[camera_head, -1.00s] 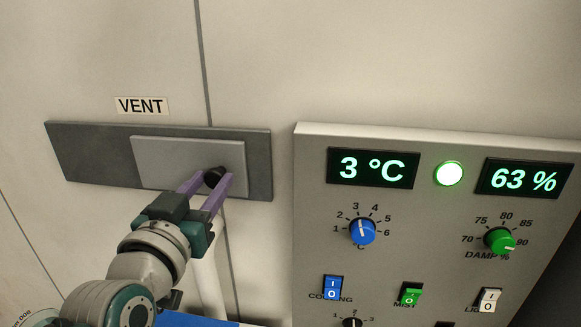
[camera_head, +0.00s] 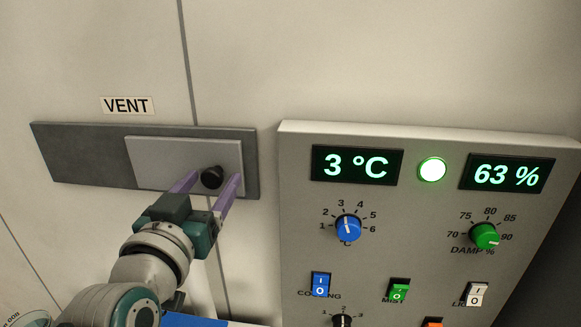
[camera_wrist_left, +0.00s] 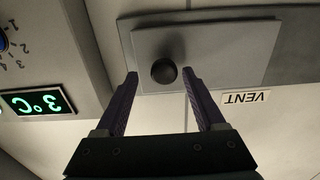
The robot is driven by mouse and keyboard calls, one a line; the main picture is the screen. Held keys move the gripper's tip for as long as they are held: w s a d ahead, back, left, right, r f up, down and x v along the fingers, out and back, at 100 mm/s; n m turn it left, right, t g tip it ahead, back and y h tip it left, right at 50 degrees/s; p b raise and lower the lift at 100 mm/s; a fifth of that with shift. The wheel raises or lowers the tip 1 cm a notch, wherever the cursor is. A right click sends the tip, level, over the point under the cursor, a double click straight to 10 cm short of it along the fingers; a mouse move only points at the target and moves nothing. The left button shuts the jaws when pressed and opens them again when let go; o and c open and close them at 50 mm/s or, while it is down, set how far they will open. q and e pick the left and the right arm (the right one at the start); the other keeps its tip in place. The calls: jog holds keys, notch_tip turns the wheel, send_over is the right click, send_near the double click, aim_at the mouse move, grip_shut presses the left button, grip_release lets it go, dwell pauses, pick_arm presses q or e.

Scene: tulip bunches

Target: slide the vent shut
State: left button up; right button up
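The vent is a dark grey plate (camera_head: 85,158) on the wall under a VENT label (camera_head: 127,105). A lighter grey slide panel (camera_head: 160,158) sits at the right part of the plate, with a thin dark strip right of it. A black round knob (camera_head: 212,177) sticks out from the panel's right half. My left gripper (camera_head: 209,190) is open, with its purple fingers on either side of the knob and spaced from it. In the left wrist view the knob (camera_wrist_left: 164,71) lies between and just beyond the open fingertips, apart from them. My right gripper is not in view.
A control box (camera_head: 400,240) stands out from the wall to the right, with displays reading 3 °C and 63 %, dials and switches. A lit round lamp (camera_head: 432,170) is between the displays. The wall above the vent is clear.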

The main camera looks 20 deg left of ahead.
pick_arm(q)
jog(key=shift+s, duration=0.1)
jog(key=b+v, duration=0.1)
jog(key=v, duration=0.8)
jog(key=shift+s+d, duration=0.15)
jog(key=shift+s, duration=0.2)
